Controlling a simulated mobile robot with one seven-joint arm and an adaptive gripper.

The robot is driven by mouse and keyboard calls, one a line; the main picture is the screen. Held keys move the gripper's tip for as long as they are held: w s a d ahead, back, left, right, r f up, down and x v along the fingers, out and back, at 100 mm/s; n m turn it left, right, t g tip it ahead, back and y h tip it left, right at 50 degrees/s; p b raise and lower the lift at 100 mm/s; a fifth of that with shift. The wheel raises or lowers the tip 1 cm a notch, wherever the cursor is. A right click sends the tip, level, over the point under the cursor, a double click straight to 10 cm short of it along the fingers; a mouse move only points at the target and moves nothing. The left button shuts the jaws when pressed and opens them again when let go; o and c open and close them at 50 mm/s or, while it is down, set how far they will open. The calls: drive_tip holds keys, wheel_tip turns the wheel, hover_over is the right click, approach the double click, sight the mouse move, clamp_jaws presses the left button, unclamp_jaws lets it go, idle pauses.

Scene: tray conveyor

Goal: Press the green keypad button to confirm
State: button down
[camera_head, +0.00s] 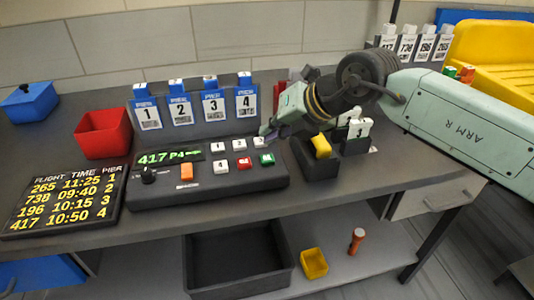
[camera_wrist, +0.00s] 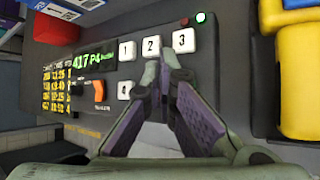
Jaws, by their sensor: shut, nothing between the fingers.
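The green button (camera_head: 267,159) is at the lower right of the dark keypad console (camera_head: 230,180), beside a red button (camera_head: 244,162). White keys 1, 2 and 3 (camera_wrist: 183,40) form the row above, and white key 4 (camera_head: 221,167) is left of red. My gripper (camera_head: 265,131) is shut and empty, its tip beside key 3 in the head view, above and behind the green button. In the wrist view my gripper (camera_wrist: 163,62) points toward the keys, and its fingers hide the red and green buttons. The console display (camera_head: 170,156) reads 417 P4.
A flight board (camera_head: 65,200) lies left of the console. Numbered tag holders (camera_head: 197,105) stand behind it. A black bin with a yellow block (camera_head: 321,146) stands right of it. A red bin (camera_head: 103,133) is at the back left. An orange switch (camera_wrist: 99,95) sits on the console.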

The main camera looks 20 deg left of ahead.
drive_tip(key=shift+r+p, duration=0.5)
drive_tip(key=shift+r, duration=0.85)
